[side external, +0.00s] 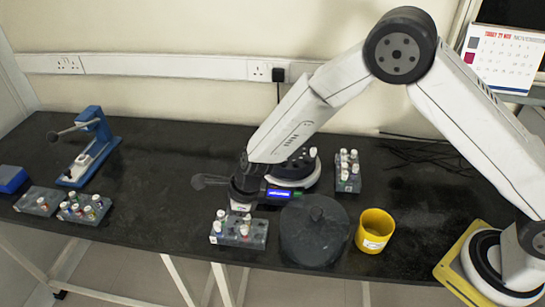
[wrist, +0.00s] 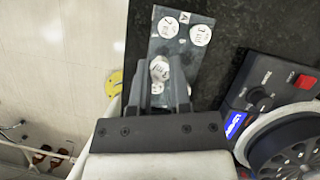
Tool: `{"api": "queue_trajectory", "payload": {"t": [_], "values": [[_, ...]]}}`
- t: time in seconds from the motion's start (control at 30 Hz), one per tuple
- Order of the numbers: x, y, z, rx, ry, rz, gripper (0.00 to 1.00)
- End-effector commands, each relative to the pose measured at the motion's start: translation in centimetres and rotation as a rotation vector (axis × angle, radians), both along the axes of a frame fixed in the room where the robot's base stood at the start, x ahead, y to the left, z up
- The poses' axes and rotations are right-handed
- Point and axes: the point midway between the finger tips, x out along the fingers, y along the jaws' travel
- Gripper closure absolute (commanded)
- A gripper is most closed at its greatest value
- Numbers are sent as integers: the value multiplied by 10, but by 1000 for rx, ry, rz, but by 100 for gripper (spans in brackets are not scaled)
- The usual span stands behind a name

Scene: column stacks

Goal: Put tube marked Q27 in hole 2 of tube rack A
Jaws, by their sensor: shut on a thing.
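A grey tube rack (wrist: 183,50) lies under my gripper in the wrist view, with a letter A near its far end. It also shows in the side view (side external: 258,240). Two white caps with printed marks (wrist: 168,27) (wrist: 200,36) stand at its far end. My gripper (wrist: 161,78) is shut on a white-capped tube (wrist: 160,69); the cap's mark is too small to read. In the side view my gripper (side external: 238,203) is low over the back left part of this rack. My fingers hide the near part of the rack and the tube's lower end, so I cannot tell how deep it sits.
A centrifuge (side external: 291,180) with a blue display stands right behind the rack. Its dark round lid (side external: 316,232) lies right of the rack, then a yellow cup (side external: 375,231). Another tube rack (side external: 348,182) stands behind. Two racks (side external: 40,200) (side external: 85,209) and a blue-framed device (side external: 91,145) are left.

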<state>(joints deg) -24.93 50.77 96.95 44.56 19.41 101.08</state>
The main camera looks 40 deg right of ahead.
Motion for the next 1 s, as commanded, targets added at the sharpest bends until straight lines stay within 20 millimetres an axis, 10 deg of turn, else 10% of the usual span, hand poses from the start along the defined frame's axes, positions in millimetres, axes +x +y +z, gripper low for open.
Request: {"api": "queue_trajectory", "payload": {"t": [1.0], "values": [[0, 0, -7, 0, 0, 0, 100]]}}
